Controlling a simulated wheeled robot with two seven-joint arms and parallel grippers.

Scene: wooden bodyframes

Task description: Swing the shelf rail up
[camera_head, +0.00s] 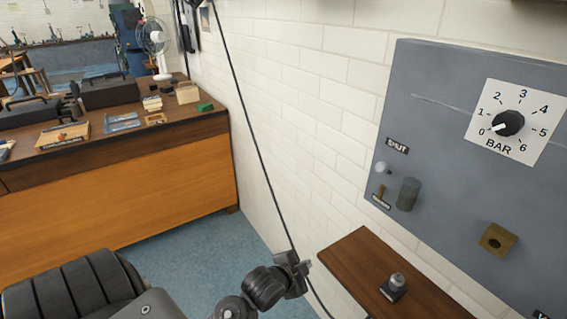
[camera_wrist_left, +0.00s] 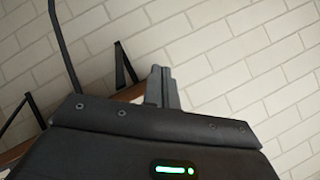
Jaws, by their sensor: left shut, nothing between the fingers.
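A brown wooden shelf (camera_head: 365,268) juts from the white brick wall at the lower right of the head view. A thin black line (camera_head: 258,150), a rail or a cable, slants down the wall to the left of the shelf. I cannot tell which part is the shelf rail. My left gripper (camera_head: 304,266) is beside the shelf's left end, close to the black line. In the left wrist view its fingers (camera_wrist_left: 162,86) are together and empty, in front of the wall. Black brackets (camera_wrist_left: 124,66) and a strip of brown wood (camera_wrist_left: 128,92) show behind it. My right gripper is out of view.
A small grey-topped fitting (camera_head: 394,288) stands on the shelf. A grey panel (camera_head: 440,130) with a BAR dial (camera_head: 508,123) hangs above it. A wooden workbench (camera_head: 120,175) with tools stands at the left. Blue floor (camera_head: 200,245) is clear between bench and shelf.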

